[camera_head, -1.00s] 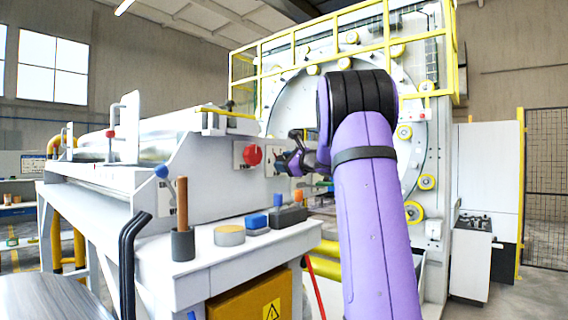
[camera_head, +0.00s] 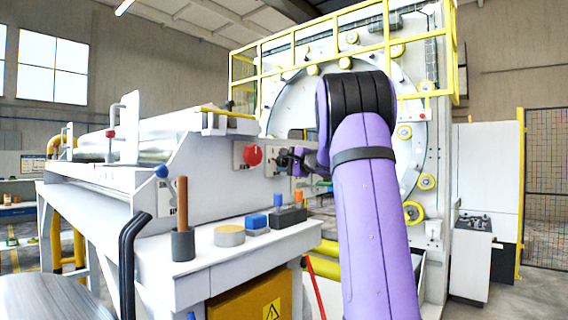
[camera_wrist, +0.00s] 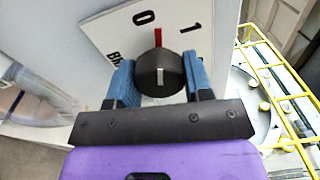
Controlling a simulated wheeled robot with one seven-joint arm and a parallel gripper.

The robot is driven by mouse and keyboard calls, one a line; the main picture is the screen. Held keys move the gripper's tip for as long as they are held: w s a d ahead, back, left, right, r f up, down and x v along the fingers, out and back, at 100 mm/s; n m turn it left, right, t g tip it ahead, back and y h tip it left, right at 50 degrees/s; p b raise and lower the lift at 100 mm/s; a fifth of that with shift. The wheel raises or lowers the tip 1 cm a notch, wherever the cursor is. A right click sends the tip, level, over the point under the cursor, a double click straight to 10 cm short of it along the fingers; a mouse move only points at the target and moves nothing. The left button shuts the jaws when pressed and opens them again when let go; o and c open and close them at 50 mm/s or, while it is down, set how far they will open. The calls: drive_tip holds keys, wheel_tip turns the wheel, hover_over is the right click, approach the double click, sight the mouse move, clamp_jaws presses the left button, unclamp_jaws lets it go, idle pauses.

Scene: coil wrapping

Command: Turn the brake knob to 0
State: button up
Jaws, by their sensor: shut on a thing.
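The brake knob (camera_wrist: 160,84) is a round black knob with a short white line on its face. It stands on a white plate (camera_wrist: 103,28) marked 0 and 1, with partly hidden lettering at its left. A red mark shows at the knob's upper edge, between the two numbers and nearer the 0. My gripper (camera_wrist: 159,75) is shut on the knob, one blue finger on each side.
A red button (camera_head: 252,155) is just left of my gripper. A yellow railing (camera_wrist: 275,85) is at the right.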

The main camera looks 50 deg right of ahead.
drive_tip(key=shift+n, duration=1.5)
drive_tip(key=o, duration=0.9)
drive_tip(key=shift+s, duration=0.1)
drive_tip(key=s, duration=1)
drive_tip(key=shift+s+d+f, duration=0.25)
drive_tip(key=shift+s+d, duration=0.05)
